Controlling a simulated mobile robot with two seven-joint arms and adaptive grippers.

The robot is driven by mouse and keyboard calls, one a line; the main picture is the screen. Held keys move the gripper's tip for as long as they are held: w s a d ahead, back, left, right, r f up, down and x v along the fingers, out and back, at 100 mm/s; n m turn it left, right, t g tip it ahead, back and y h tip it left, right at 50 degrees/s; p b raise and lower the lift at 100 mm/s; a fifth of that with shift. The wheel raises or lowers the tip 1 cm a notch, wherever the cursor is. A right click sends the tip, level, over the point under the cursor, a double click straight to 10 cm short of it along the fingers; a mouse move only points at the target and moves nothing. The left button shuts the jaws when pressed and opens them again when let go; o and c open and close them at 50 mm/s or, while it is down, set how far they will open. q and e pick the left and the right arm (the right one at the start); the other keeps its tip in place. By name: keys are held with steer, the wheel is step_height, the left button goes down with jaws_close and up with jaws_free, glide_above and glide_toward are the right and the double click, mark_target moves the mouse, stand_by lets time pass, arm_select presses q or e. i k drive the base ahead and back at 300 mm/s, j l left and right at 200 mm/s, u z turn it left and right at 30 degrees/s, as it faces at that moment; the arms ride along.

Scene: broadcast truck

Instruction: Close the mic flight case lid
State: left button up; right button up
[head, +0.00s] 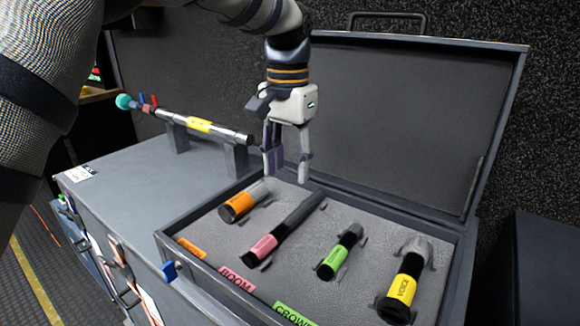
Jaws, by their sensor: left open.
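The mic flight case (335,277) stands open on a grey cabinet, its foam tray facing up. Its lid (410,125) is raised upright at the back, with a handle (387,17) on its top edge. In the foam lie an orange-banded mic (240,203), a pink-banded long mic (285,228), a green-banded mic (339,254) and a yellow-banded mic (402,285). My left gripper (287,170) is open and empty, pointing down in front of the lid's left part, above the back of the tray. It appears apart from the lid. My right gripper is not in view.
A silver tube with a yellow label (198,124) rests on two grey supports on the cabinet top (120,180), left of the case. A dark box (545,270) stands at the right.

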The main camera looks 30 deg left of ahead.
mark_target(415, 125)
steer(key=k, duration=1)
